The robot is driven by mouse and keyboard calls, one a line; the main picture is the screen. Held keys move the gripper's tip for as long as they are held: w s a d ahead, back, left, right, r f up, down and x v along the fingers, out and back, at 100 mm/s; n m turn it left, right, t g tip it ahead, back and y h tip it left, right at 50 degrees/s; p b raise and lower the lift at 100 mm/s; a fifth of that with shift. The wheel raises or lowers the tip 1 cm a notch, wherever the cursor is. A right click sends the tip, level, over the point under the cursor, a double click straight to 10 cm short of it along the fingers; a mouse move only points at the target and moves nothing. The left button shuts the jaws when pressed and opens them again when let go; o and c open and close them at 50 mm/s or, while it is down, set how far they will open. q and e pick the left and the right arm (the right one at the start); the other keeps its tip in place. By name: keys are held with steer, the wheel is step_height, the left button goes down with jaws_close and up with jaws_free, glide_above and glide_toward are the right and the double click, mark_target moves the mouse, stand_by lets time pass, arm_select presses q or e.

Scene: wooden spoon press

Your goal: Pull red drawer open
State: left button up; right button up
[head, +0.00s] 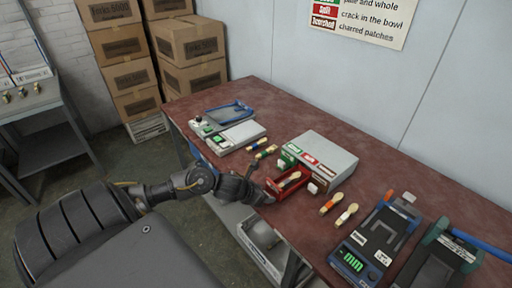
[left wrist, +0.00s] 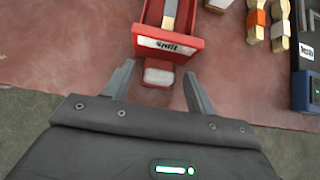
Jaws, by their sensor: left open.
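The red drawer (head: 291,191) stands pulled out of a grey cabinet (head: 324,150) on the table, with a wooden spoon lying inside. In the left wrist view the red drawer (left wrist: 183,52) shows its labelled front and a pale handle (left wrist: 158,77). My left gripper (head: 262,190) is at the drawer's front. In the left wrist view its fingers (left wrist: 158,82) are open, one on each side of the handle, with gaps showing. My right gripper is not in view.
The reddish table (head: 389,166) also holds spoons with coloured bands (head: 345,215) right of the drawer and others (head: 265,152) to the left. A blue-and-black device (head: 372,243) stands at right. Cardboard boxes (head: 190,60) are stacked behind the table's left end.

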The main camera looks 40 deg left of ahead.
arm_select(q)
steer(key=v, duration=0.8)
steer(key=shift+s+r, duration=0.25)
steer(key=shift+s, duration=0.05)
